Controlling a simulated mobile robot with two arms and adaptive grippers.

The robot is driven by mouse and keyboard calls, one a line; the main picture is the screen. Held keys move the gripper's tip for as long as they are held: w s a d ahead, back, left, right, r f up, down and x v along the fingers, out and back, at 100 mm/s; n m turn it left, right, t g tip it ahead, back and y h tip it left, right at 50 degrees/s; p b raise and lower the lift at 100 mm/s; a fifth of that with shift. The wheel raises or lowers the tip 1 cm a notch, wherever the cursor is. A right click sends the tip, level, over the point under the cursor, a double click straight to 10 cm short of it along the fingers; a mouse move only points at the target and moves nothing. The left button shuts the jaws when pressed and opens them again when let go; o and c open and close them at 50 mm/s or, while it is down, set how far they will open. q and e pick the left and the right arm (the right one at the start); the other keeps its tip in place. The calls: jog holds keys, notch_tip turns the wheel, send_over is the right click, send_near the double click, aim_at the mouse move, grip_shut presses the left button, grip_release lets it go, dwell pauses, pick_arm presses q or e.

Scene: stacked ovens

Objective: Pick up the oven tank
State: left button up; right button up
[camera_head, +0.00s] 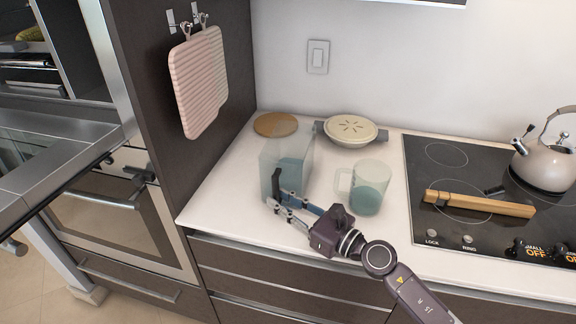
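The oven tank (296,158) is a clear, bluish box-shaped container with a dark upright handle (277,181) on its front. It stands upright on the white counter, left of the clear measuring jug. My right gripper (277,199) reaches in from the lower right. Its fingers are spread, with the fingertips at the lower part of the tank's handle. I cannot tell whether they touch it. My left gripper does not show.
A measuring jug (370,188) with bluish liquid stands close to my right gripper. Behind are a pie dish (350,130) and a round wooden board (275,124). The cooktop (440,190) holds a kettle (545,163) and a wooden item (480,204). A tall oven cabinet stands left.

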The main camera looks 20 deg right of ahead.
jog(key=shift+w+a, duration=0.25)
jog(key=shift+w, duration=0.05)
jog(key=shift+c, duration=0.6)
grip_shut()
jog(key=shift+d+r, duration=0.1)
jog(key=shift+r, duration=0.1)
